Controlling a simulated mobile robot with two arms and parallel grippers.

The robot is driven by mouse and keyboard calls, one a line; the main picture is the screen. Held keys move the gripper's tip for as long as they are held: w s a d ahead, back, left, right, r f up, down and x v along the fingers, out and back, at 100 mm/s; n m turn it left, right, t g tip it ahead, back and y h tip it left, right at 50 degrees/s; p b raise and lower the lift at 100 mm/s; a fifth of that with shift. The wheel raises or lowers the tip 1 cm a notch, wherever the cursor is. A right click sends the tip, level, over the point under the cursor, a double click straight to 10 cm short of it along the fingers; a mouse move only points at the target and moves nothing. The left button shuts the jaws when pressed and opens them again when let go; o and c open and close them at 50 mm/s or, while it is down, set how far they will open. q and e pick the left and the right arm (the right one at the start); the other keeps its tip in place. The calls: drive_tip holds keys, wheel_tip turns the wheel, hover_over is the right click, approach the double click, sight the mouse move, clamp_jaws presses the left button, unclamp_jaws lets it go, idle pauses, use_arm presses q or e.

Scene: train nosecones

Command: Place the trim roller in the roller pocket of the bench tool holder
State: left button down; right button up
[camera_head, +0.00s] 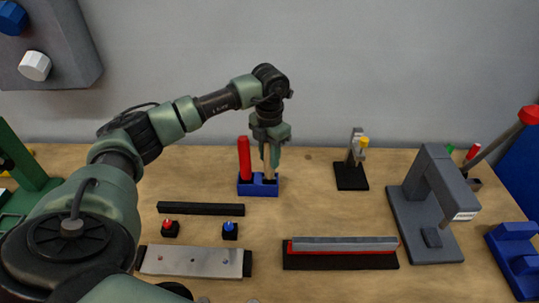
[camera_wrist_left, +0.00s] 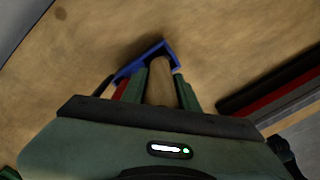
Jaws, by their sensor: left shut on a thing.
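The blue bench tool holder (camera_head: 258,189) stands on the wooden bench, left of centre. A red-handled tool (camera_head: 244,158) stands upright in its left side. My left gripper (camera_head: 271,152) points down over the holder's right side. It is shut on a tan, wood-coloured handle (camera_head: 267,157), which I take to be the trim roller. The tan handle also shows between the fingers in the left wrist view (camera_wrist_left: 160,80), with the blue holder's rim (camera_wrist_left: 150,55) around its far end. The roller's lower end is hidden, so I cannot tell how deep it sits. My right gripper is not in view.
A black bar (camera_head: 200,209), a red button (camera_head: 170,228) and a blue button (camera_head: 230,230) lie in front of the holder. A small black stand (camera_head: 351,177) and a grey press-like fixture (camera_head: 432,205) are to the right. Bench around the holder is clear.

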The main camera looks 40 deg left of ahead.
use_arm(q)
drive_tip(key=shift+f, duration=0.15)
drive_tip(key=c, duration=1.1)
unclamp_jaws()
drive_tip(key=shift+o, duration=0.2)
drive_tip(key=shift+r, duration=0.3)
wheel_tip(320, 180, up, 12)
drive_tip(key=b, duration=0.3)
drive_tip(key=shift+f+b, duration=0.1)
drive_tip(key=shift+b, duration=0.25)
